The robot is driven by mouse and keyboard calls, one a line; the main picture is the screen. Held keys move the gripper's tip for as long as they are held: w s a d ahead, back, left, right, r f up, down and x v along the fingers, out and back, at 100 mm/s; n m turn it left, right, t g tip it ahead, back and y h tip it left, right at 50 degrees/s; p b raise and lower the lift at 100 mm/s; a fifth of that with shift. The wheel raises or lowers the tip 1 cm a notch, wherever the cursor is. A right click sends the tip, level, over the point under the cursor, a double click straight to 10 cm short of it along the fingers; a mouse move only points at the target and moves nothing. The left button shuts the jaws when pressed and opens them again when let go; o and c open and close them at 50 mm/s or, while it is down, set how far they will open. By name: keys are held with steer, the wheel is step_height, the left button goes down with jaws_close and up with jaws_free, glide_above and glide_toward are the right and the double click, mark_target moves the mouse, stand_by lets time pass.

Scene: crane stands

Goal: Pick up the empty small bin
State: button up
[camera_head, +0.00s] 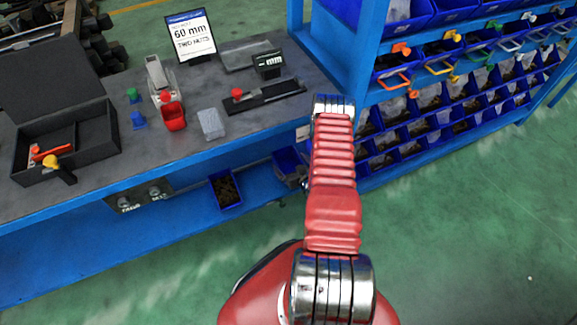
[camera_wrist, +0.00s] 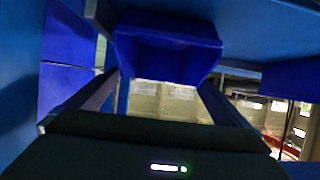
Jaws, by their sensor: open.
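A small blue bin (camera_wrist: 168,55) is in the upper middle of the wrist view, and I see no contents in it. My gripper (camera_wrist: 160,82) is open, with one dark finger on each side of the bin's lower part; I cannot tell whether they touch it. In the head view a blue bin (camera_head: 287,163) stands on the lower shelf beside my arm, partly hidden; it seems to be the same one. My gripper's jaws are hidden behind my arm there. Another blue bin (camera_head: 226,190), holding brown pieces, stands to its left.
A blue rack (camera_head: 440,110) with several rows of filled bins stands at right. The green floor in front is clear.

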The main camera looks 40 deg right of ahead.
steer(key=shift+x, duration=1.45)
steer(key=shift+d+r, duration=0.1)
steer(key=c, duration=1.2)
